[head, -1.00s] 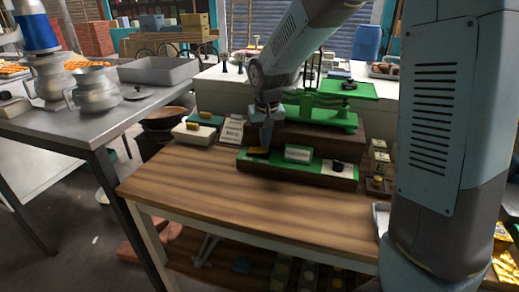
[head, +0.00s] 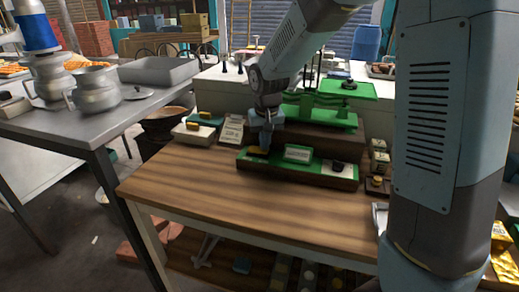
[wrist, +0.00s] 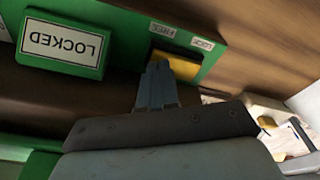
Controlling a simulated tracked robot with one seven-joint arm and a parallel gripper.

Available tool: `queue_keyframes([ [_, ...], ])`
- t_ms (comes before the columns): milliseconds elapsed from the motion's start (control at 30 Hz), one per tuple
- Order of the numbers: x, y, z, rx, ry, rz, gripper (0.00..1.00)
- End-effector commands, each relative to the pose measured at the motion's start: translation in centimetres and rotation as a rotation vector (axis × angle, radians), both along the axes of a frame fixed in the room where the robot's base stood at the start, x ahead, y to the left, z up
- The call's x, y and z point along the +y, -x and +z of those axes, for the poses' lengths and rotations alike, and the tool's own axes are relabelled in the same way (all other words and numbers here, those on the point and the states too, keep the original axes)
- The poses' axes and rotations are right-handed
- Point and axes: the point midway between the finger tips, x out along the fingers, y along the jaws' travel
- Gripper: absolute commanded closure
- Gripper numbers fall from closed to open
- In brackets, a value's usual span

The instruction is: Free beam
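The green balance (head: 318,116) stands on a dark base at the back of the wooden table. In front is a green control strip (head: 292,168) with a raised sign (head: 298,153). In the wrist view the sign (wrist: 62,42) reads LOCKED, upside down. Beside it is a yellow slider (wrist: 184,65), near small labels FREE and LOCK. My gripper (wrist: 157,68) has its fingers together, with the tips overlapping the slider's left part in the wrist view. Contact is not clear. In the head view my gripper (head: 265,147) is over the strip's left end and mostly hides the slider.
A white printed card (head: 232,129) and a pale block with a yellow top (head: 195,131) lie left of the strip. Small boxes (head: 380,160) stand at right. The front of the wooden table (head: 220,195) is clear. A metal table with pots (head: 93,95) is at left.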

Motion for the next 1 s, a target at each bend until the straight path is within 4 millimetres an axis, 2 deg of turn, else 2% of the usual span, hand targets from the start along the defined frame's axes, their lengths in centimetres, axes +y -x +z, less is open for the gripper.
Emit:
queue_keyframes([
  [267, 0.0, 0.0, 0.0, -0.001, 0.000, 0.000, 1.00],
  [1000, 0.1, 0.0, 4.7, -0.002, -0.001, 0.001, 1.00],
])
